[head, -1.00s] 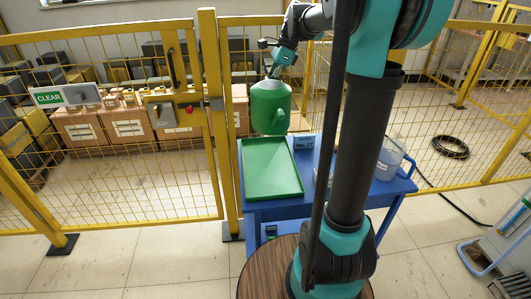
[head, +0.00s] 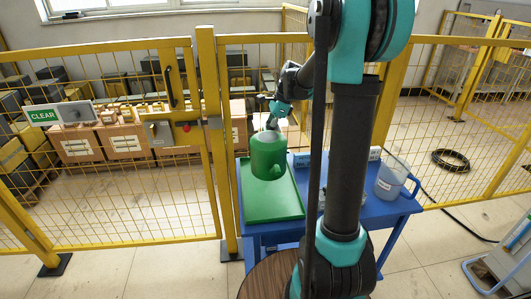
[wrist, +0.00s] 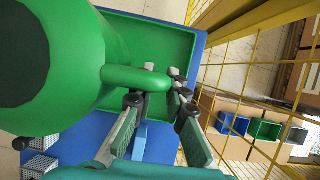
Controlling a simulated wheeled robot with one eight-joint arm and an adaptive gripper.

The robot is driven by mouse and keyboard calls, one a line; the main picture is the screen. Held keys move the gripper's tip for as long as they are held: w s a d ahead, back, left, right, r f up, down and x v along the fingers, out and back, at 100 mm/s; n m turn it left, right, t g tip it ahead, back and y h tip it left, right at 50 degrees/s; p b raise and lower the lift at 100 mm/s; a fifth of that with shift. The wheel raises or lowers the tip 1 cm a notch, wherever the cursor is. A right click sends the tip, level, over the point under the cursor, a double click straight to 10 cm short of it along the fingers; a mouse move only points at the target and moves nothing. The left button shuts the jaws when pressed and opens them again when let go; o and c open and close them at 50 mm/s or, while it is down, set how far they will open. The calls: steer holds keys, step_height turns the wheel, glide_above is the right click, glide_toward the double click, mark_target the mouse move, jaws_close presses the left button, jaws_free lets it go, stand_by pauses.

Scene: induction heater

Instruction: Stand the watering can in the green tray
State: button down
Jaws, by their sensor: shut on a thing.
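The green watering can (head: 267,157) is upright over the far part of the green tray (head: 272,206). I cannot tell whether its base touches the tray floor. My gripper (head: 272,124) is at the top of the can. In the wrist view my gripper (wrist: 158,92) is shut on the can's green handle (wrist: 137,76), with a finger on each side. The can's body (wrist: 65,55) fills the left of that view and hides part of the tray (wrist: 165,40).
The blue table (head: 262,230) carries the tray. A grey-blue jug (head: 389,181) stands at its right, beyond my arm. A yellow mesh fence (head: 130,190) runs close behind and left.

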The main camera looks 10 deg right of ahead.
steer(key=shift+f, duration=3.6)
steer(key=c, duration=1.5)
jaws_free()
steer(key=shift+c, duration=0.2)
steer(key=v, duration=1.2)
